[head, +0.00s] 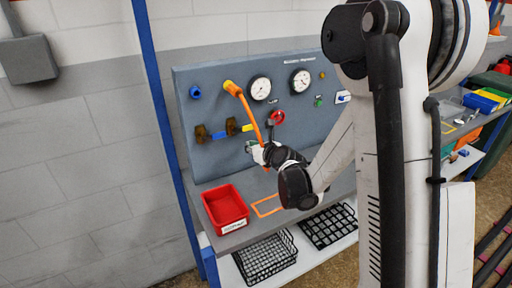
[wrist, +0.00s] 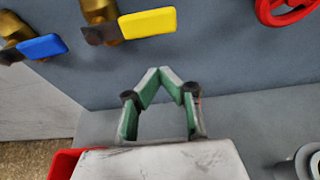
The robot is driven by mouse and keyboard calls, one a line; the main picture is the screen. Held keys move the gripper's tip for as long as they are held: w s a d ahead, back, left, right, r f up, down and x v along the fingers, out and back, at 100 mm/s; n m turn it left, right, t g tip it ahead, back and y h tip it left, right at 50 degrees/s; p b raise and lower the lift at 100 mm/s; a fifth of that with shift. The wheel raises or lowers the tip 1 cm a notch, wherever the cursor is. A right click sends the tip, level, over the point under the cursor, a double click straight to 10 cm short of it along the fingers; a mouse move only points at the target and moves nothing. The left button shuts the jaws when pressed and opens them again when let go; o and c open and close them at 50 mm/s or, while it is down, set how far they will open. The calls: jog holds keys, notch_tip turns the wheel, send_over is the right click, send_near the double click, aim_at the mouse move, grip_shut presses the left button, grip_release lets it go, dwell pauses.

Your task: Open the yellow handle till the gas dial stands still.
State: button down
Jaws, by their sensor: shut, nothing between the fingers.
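The yellow handle (head: 231,127) sits on a brass valve on the grey-blue panel. In the wrist view the yellow handle (wrist: 148,22) points right from its valve, at the top. Two round white dials, a left one (head: 260,88) and a right one (head: 300,80), are on the upper panel; their needles are too small to read, and I cannot tell which is the gas dial. My gripper (head: 258,153) is below and right of the yellow handle. In the wrist view my gripper (wrist: 166,72) is shut and empty, fingertips together, apart from the handle.
A blue handle (wrist: 41,47) is left of the yellow one. A red handwheel (head: 277,117) is to the right. An orange hose (head: 250,115) hangs down close to my gripper. A red bin (head: 226,207) stands on the bench, with black baskets (head: 265,257) below.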

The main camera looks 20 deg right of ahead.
aim_at(244, 129)
notch_tip(244, 129, up, 4)
jog(key=shift+f+p, duration=0.1)
jog(key=shift+p, duration=0.5)
jog(key=shift+d, duration=0.1)
